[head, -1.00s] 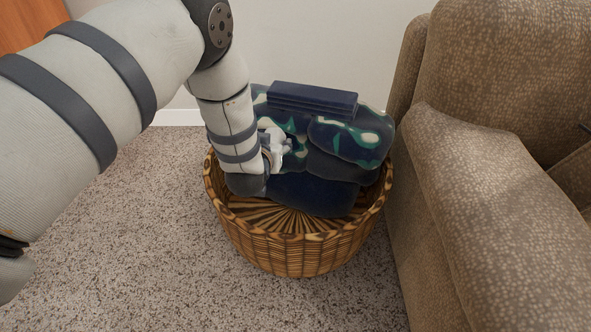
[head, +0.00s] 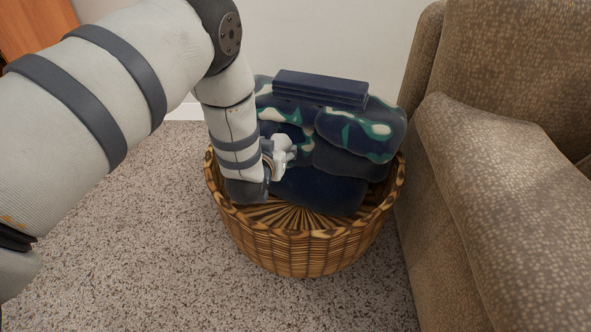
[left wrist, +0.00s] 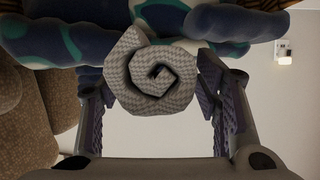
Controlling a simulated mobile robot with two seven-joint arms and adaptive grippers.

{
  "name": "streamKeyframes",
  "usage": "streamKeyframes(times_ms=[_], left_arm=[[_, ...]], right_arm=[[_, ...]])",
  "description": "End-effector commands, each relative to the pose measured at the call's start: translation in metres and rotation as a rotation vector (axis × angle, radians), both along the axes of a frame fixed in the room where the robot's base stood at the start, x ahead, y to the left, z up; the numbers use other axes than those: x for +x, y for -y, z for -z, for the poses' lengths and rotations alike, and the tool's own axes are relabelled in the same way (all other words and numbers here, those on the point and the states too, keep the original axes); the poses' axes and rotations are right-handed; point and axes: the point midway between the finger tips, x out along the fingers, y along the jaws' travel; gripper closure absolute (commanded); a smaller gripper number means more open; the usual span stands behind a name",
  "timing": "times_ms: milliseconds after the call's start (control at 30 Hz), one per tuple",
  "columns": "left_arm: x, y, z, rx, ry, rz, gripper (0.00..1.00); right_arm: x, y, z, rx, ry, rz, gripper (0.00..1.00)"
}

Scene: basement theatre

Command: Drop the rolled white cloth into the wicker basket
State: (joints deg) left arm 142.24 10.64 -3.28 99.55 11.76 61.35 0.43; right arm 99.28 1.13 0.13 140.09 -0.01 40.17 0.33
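The rolled white cloth (left wrist: 152,76) shows end-on as a pale spiral in the left wrist view, between the two fingers of my left gripper. The fingers touch or nearly touch its sides, and it appears held. In the head view my left gripper (head: 281,156) is inside the left part of the wicker basket (head: 300,248), beside the folded blankets. My forearm covers part of the basket's left side. I cannot make out the cloth clearly in the head view. My right gripper is not in view.
Dark blue and teal patterned blankets (head: 360,135) fill the back of the basket and rise above its rim. The basket's front floor (head: 290,214) is bare. A brown armchair (head: 490,200) stands close on the right. Open carpet (head: 130,240) lies to the left.

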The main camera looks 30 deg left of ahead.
Motion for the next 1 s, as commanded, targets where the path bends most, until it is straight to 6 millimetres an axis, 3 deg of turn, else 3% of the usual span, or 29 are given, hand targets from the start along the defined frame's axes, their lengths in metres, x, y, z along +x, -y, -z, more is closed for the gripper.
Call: streamKeyframes(times_ms=[33,100,467,800,1000], left_arm=[[0.0,0.0,0.0,0.0,0.0,0.0,0.32],[0.0,0.0,0.0,0.0,0.0,0.0,0.2],[-0.005,0.002,-0.002,0.0,-0.001,0.0,0.2],[-0.074,0.032,-0.039,-0.001,-0.003,0.001,0.2],[-0.097,0.042,-0.051,0.0,-0.001,0.001,0.2]], right_arm=[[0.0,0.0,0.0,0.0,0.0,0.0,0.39],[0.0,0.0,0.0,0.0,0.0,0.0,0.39],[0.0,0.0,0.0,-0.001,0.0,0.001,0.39],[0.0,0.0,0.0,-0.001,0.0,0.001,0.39],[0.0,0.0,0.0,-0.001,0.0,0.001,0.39]])
